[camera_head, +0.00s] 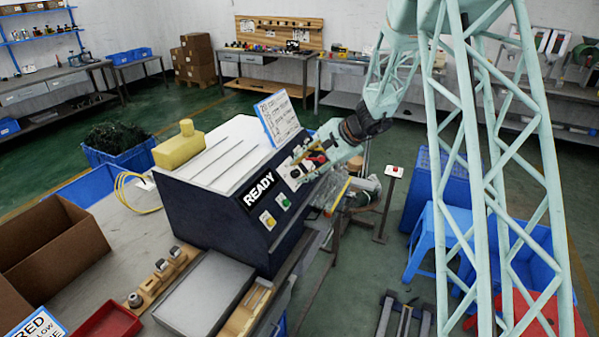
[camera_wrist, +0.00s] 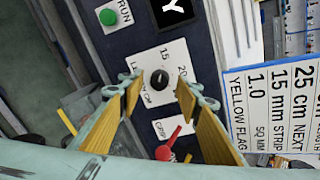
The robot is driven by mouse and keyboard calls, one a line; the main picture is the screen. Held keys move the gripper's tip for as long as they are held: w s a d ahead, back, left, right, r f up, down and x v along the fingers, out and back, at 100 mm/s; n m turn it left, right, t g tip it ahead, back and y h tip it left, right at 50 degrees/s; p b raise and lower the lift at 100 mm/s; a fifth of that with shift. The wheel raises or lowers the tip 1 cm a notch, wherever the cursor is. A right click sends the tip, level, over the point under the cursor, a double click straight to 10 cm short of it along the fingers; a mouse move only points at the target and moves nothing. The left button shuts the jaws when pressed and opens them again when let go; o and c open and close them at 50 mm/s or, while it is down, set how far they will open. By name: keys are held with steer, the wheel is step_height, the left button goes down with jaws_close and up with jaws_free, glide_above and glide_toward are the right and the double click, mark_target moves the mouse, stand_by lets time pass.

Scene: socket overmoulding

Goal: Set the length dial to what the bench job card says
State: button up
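The length dial is a round black knob (camera_wrist: 160,79) on a white plate in the wrist view. The plate shows "15", "20" and part of "CM"; other marks are covered. The pointer's setting is too small to read. My gripper (camera_wrist: 160,92) is open, its yellow-faced fingers either side of the dial; contact cannot be told. In the head view my gripper (camera_head: 303,163) is at the machine's front panel and hides the dial. A card (camera_wrist: 270,105) reads "25 cm NEXT", "15 mm STRIP", "1.0 SQ MM", "YELLOW FLAG". It also stands atop the machine (camera_head: 278,120).
A red lever (camera_wrist: 168,146) on a plate marked "GRIP" is close below the dial. A green RUN button (camera_wrist: 107,17) is at upper left. The dark machine's display (camera_head: 259,188) reads "READY". Another card (camera_head: 38,325), partly cut off, lies at bottom left.

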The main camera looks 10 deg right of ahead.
steer(key=shift+w+a+f, duration=0.2)
steer(key=shift+a+f, duration=0.05)
steer(key=shift+f, duration=0.15)
steer(key=c, duration=0.9)
steer(key=shift+m, duration=0.4)
steer(key=m+p, duration=0.3)
steer(key=m, duration=0.2)
steer(key=shift+r, duration=0.1)
steer(key=m+y+p, duration=0.1)
steer(key=m+p, duration=0.1)
steer(key=m, duration=0.3)
steer(key=shift+d+m+p, duration=0.1)
steer(key=shift+m+p, duration=0.2)
steer(key=shift+p, duration=0.05)
